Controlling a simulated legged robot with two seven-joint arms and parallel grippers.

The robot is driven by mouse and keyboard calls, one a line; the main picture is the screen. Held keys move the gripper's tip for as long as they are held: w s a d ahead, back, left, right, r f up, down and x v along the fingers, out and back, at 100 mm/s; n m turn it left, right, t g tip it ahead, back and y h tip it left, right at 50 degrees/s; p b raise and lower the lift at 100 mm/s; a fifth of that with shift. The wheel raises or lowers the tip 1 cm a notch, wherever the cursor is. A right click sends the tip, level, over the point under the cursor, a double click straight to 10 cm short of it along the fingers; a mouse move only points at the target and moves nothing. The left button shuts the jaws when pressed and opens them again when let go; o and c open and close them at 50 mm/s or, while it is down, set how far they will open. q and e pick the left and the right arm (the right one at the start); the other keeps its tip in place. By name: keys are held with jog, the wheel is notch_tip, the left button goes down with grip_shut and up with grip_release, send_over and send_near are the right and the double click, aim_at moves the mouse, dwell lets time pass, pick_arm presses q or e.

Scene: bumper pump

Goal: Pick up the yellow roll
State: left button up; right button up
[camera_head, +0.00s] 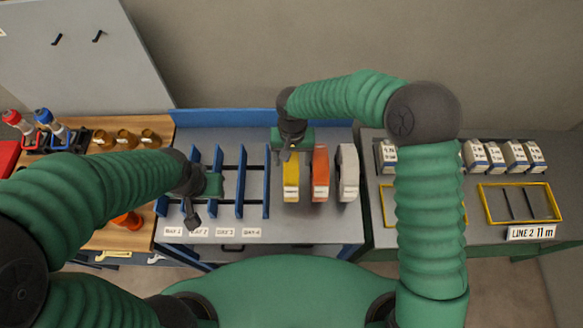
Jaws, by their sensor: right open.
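The yellow roll (291,186) stands on edge on the grey bench, leftmost of three rolls. An orange roll (320,175) and a white-grey roll (347,174) stand to its right, each with a small gap. My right gripper (288,154) is open, at the far end of the yellow roll and seemingly above it. It hides part of that end, and I cannot tell whether it touches. My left gripper (192,216) hangs over the slotted bays at the left of the bench. Its jaws are too dark and small to read.
Blue dividers (240,190) form bays labelled along the front edge (213,232). A blue back rail (220,116) runs behind the bench. The right table holds several labelled boxes (495,157) and a yellow frame (519,203). A wooden table with brown jars (126,139) stands left.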

jog(key=shift+w+a+f+p, duration=0.1)
jog(key=shift+a+f+p, duration=0.05)
jog(key=shift+f+p, duration=0.4)
jog(key=shift+w+a+f+p, duration=0.1)
jog(key=shift+f+p, duration=0.4)
jog(key=shift+p, duration=0.05)
jog(key=shift+s+f, duration=0.3)
jog(key=shift+f, duration=0.2)
jog(key=shift+s+f, duration=0.25)
jog(key=shift+f, duration=0.2)
jog(key=shift+s+f, duration=0.1)
jog(key=shift+w+d+f, duration=0.15)
jog(key=shift+w+f, duration=0.05)
jog(key=shift+w, duration=0.25)
jog(key=c, duration=1.1)
jog(key=shift+s+r, duration=0.15)
jog(key=shift+s, duration=0.05)
grip_shut()
pick_arm(q)
jog(key=v, duration=0.3)
jog(key=shift+a+r, duration=0.15)
pick_arm(e)
jog(key=shift+w, duration=0.1)
